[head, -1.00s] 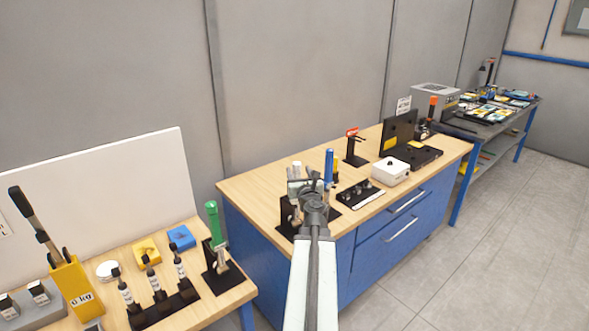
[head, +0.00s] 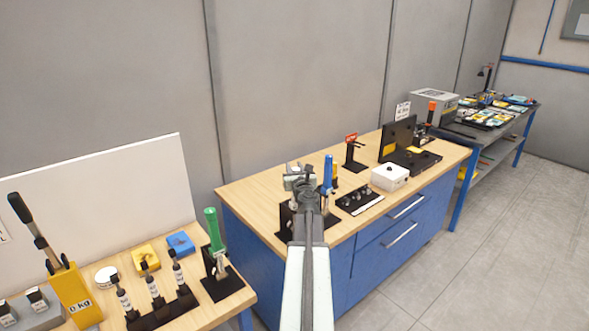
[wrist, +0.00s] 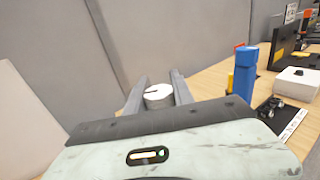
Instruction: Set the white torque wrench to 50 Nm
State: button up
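The white torque wrench shows in the wrist view as an upright grey-white cylinder with a white round top (wrist: 158,92) and a dark mark on it. It stands between the two fingers of my gripper (wrist: 158,88), which are apart on either side of it. I cannot tell whether they touch it. In the head view my gripper (head: 299,176) is over the front left of the wooden-topped bench (head: 245,190) and hides most of the wrench. No scale or setting can be read.
A blue upright tool (head: 328,171) stands close to the right of my gripper; it also shows in the wrist view (wrist: 245,80). Beyond it are a black holder with knobs (head: 357,199) and a white box (head: 390,177). A green-handled tool (head: 213,229) stands on the left table.

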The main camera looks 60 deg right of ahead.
grip_shut()
jog(key=shift+s+m+g+h, duration=0.1)
jog(key=shift+m+g+h, duration=0.5)
jog(key=shift+g, duration=0.1)
jog(key=shift+s+d+m+g+h, duration=0.2)
jog(key=shift+m+g+h, duration=0.45)
jog(key=shift+g, duration=0.25)
jog(key=o, duration=0.9)
grip_release()
jog(key=shift+c, duration=0.2)
jog(key=shift+a, duration=0.1)
jog(key=v, duration=0.7)
jog(key=shift+s+a, duration=0.2)
jog(key=shift+a, duration=0.1)
